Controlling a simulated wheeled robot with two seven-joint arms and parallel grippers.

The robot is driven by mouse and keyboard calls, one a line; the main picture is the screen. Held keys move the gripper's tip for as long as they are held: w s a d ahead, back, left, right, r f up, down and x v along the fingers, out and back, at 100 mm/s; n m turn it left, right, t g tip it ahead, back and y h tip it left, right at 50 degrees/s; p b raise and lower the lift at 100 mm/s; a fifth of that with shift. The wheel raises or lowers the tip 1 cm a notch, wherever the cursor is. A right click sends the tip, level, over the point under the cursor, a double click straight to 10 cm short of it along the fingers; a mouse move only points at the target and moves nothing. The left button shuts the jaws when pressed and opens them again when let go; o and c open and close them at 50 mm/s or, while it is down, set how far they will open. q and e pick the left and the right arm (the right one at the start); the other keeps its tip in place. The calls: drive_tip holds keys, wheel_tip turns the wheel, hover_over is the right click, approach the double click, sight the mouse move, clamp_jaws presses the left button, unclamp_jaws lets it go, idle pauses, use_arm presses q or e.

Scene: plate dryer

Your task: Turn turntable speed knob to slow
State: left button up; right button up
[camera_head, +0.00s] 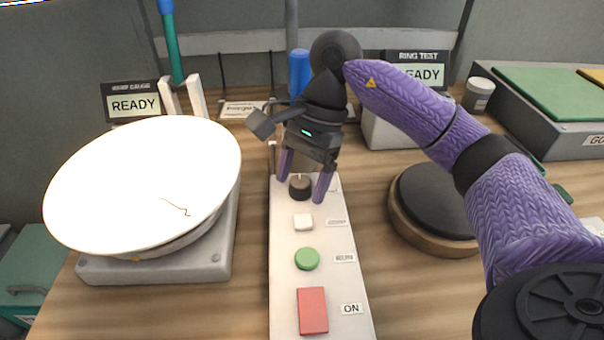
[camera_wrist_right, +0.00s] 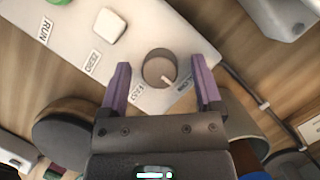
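The speed knob (camera_head: 299,188) is a small dark round knob at the far end of the white control panel (camera_head: 285,250). In the right wrist view the knob (camera_wrist_right: 157,68) looks brown, with a white pointer mark facing the gripper side, between two small labels. The left label (camera_wrist_right: 138,97) seems to read FAST; the right label (camera_wrist_right: 183,87) is hard to read. My right gripper (camera_head: 301,190) is open, its purple fingers on either side of the knob, with gaps visible between fingers and knob. My left gripper is not in view.
The panel also holds a white button (camera_head: 303,222), a green button (camera_head: 307,259) and a red switch (camera_head: 312,311) labelled ON. A large white plate (camera_head: 130,180) sits tilted on a grey base at left. A round dark pad (camera_head: 432,205) stands at right.

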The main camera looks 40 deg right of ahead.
drive_tip(key=shift+r, duration=0.1)
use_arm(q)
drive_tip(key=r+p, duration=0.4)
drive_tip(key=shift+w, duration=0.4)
use_arm(e)
drive_tip(key=v, duration=0.9)
drive_tip(key=shift+d+r, duration=0.25)
drive_tip(key=shift+r, duration=0.05)
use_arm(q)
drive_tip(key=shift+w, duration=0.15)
use_arm(e)
drive_tip(key=shift+w, duration=0.1)
